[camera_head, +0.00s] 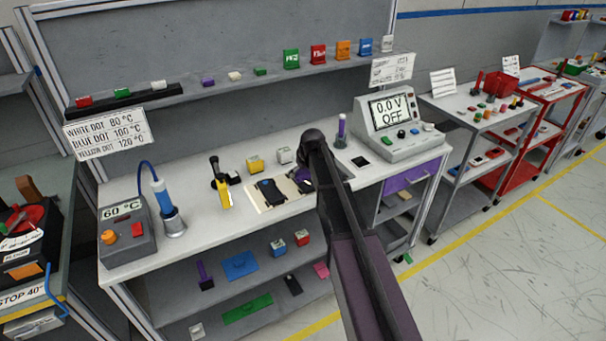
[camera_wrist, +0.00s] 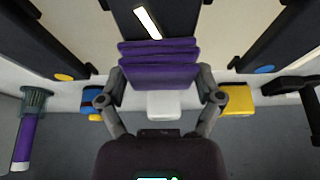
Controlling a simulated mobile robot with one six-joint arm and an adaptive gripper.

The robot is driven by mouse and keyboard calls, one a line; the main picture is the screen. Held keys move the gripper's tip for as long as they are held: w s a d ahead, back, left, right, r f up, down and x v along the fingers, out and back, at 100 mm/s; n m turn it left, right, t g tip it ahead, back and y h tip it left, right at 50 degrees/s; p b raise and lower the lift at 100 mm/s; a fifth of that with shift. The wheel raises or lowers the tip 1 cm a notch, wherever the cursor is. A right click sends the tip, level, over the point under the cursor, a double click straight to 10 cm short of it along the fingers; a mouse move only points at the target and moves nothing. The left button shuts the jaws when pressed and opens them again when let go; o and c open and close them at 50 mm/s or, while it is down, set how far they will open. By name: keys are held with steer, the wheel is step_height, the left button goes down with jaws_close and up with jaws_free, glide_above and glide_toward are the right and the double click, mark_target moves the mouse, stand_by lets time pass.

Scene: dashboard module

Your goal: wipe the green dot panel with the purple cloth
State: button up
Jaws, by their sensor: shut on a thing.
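My gripper (camera_wrist: 160,88) is shut on the purple cloth (camera_wrist: 158,62), a folded stack between its fingers. In the wrist view the cloth is over the near end of a dark middle panel (camera_wrist: 182,20) that has a white bar; I cannot tell whether they touch. No green dot shows; that panel's end is hidden by the cloth. A panel with a yellow dot (camera_wrist: 63,77) lies to the left and one with a blue dot (camera_wrist: 264,69) to the right. In the head view my arm hides most of the gripper; a dark panel (camera_head: 270,190) lies beside it on the bench.
A yellow block (camera_head: 255,163) and a white block (camera_head: 284,156) stand behind the panels. A purple-handled tool (camera_head: 341,130) and the meter (camera_head: 390,115) are to the right. A yellow-and-black tool (camera_head: 222,188) and a soldering station (camera_head: 127,232) are left.

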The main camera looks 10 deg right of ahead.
mark_target(306, 183)
steer(key=shift+f, duration=0.2)
steer(key=shift+s, duration=0.1)
stand_by(0.4)
steer(key=shift+s+d+r, duration=0.1)
steer(key=shift+s+d, duration=0.1)
steer(key=shift+s, duration=0.4)
steer(key=shift+s+d, duration=0.25)
steer(key=shift+s, duration=0.4)
steer(key=shift+s+d+r, duration=0.1)
steer(key=shift+s+d, duration=0.1)
steer(key=shift+s, duration=0.4)
steer(key=shift+r+p, duration=2.95)
steer(key=shift+r, duration=0.1)
steer(key=shift+r+p, duration=1.45)
steer(key=shift+p, duration=0.1)
